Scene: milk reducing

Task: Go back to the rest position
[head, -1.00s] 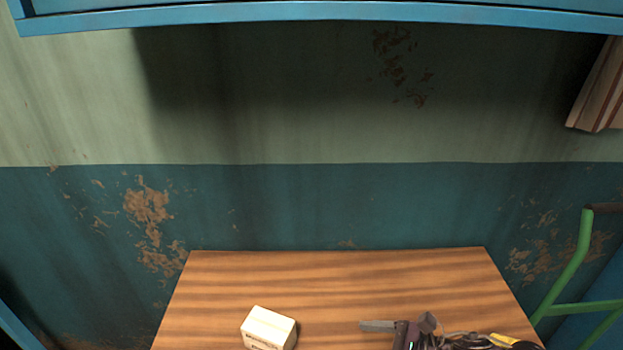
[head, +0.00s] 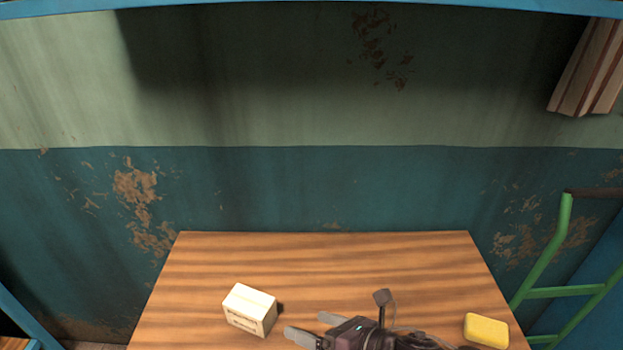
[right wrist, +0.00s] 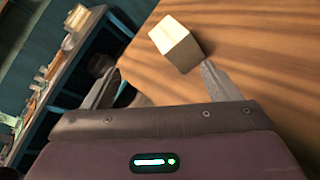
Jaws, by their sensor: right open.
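My right gripper (head: 308,328) is over the front part of the wooden table in the head view, with its fingers pointing left. Its two fingers are apart and nothing is between them; the right wrist view shows both fingertips (right wrist: 155,80) spread wide. A cream-white box (head: 250,309) stands on the table just left of the fingers, apart from them. The box also shows in the right wrist view (right wrist: 175,44), beyond the fingers. My left gripper is in neither view.
The wooden table (head: 330,260) is clear toward the back. A yellow block (head: 486,331) lies at its right front. A green metal frame (head: 545,270) stands to the right. A blue edge (head: 300,10) runs overhead. The wrist view shows a cluttered shelf (right wrist: 55,80) at left.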

